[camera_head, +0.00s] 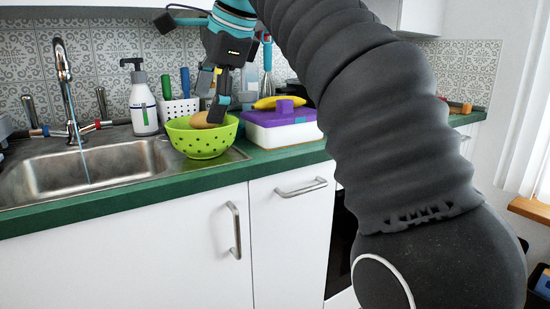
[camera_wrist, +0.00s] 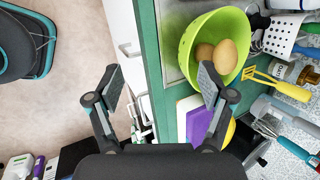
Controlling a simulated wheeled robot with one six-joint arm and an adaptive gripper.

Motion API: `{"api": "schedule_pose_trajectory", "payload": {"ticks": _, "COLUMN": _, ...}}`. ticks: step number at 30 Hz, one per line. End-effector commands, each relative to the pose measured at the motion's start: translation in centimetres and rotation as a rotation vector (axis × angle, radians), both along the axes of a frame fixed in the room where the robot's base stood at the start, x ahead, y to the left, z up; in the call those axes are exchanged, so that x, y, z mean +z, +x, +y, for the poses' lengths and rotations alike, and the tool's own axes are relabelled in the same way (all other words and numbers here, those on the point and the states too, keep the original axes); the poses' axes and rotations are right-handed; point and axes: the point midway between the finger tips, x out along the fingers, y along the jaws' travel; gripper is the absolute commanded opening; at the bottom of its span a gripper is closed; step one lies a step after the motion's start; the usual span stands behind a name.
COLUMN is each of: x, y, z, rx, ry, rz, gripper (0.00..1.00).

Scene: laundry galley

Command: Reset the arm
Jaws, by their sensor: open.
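My gripper (camera_head: 221,92) is open, pointing down just above the green bowl (camera_head: 200,143) with dark dots on the counter. In the wrist view my gripper (camera_wrist: 160,88) has its two fingers spread wide with nothing between them. The same bowl (camera_wrist: 187,50) holds brown egg-like or potato-like items (camera_wrist: 226,57), beside the right finger. In the head view one such item (camera_head: 204,120) shows above the rim, close to the fingertips. Whether a finger touches it or the bowl, I cannot tell. My dark ribbed arm reaches across the right half of the head view.
A sink (camera_head: 90,168) with a running tap (camera_head: 64,75) is left of the bowl. A soap bottle (camera_head: 142,103) and white utensil holder (camera_head: 178,110) stand behind. A white-and-purple box (camera_head: 283,130) with a banana (camera_head: 272,101) is right. White cabinets (camera_head: 150,255) are below the green counter edge.

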Motion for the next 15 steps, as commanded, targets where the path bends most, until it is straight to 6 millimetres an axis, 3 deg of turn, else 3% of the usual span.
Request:
{"api": "schedule_pose_trajectory", "payload": {"ticks": 10, "x": -1.7, "y": -0.5, "z": -3.8, "rx": 0.077, "ry": -0.066, "rz": -0.074, "gripper": 0.81}}
{"api": "schedule_pose_trajectory", "payload": {"ticks": 15, "x": -3.7, "y": -1.2, "z": -7.0, "rx": 0.146, "ry": -0.128, "rz": -0.132, "gripper": 0.81}}
